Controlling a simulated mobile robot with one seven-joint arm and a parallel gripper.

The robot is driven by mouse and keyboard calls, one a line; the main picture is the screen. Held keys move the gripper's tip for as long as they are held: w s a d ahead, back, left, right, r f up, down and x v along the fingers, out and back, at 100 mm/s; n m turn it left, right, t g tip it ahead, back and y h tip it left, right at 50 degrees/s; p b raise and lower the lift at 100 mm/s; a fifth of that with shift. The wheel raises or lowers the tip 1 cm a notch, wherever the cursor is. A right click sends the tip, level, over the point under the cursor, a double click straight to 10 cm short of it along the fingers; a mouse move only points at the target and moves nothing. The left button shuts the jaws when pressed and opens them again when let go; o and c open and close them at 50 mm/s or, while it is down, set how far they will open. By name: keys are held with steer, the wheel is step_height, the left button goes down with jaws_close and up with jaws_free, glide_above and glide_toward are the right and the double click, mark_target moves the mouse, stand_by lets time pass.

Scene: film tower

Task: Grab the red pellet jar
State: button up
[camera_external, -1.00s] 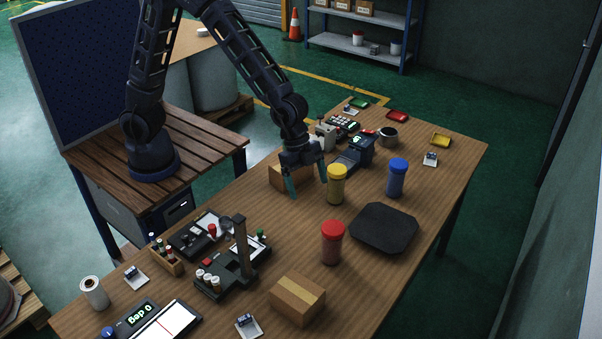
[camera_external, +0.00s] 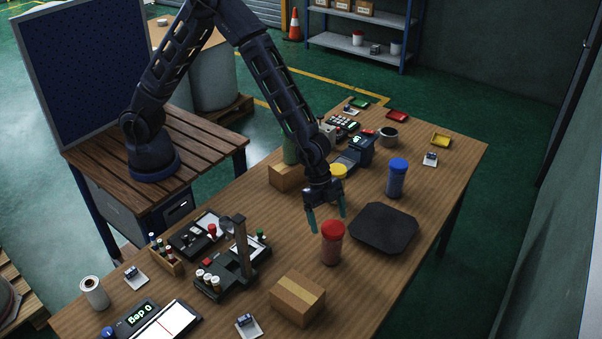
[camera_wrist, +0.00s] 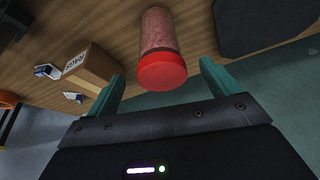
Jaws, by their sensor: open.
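The red pellet jar (camera_external: 332,244) stands upright on the wooden table, with a red lid and reddish contents. My gripper (camera_external: 327,224) is open, its two teal fingers pointing down just behind and above the jar in the external view. In the wrist view the jar (camera_wrist: 158,48) lies ahead of the gap between the open fingertips (camera_wrist: 162,80), with its red lid nearest. I see no finger touching it, and the gripper is empty.
A black pad (camera_external: 384,228) lies right of the jar and a cardboard box (camera_external: 298,298) sits in front-left. A yellow-lidded jar (camera_external: 338,171) is partly hidden behind my arm. A blue-lidded jar (camera_external: 397,178) stands farther right. A black stand (camera_external: 243,250) rises to the left.

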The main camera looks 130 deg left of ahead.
mark_target(331, 225)
steer(key=shift+w+x, duration=0.15)
steer(key=shift+x, duration=1.15)
steer(key=shift+w+x, duration=0.15)
steer(key=shift+x, duration=1.15)
steer(key=shift+d+r, duration=0.1)
steer(key=shift+r, duration=0.1)
steer(key=c, duration=1.6)
steer(key=shift+c, duration=0.2)
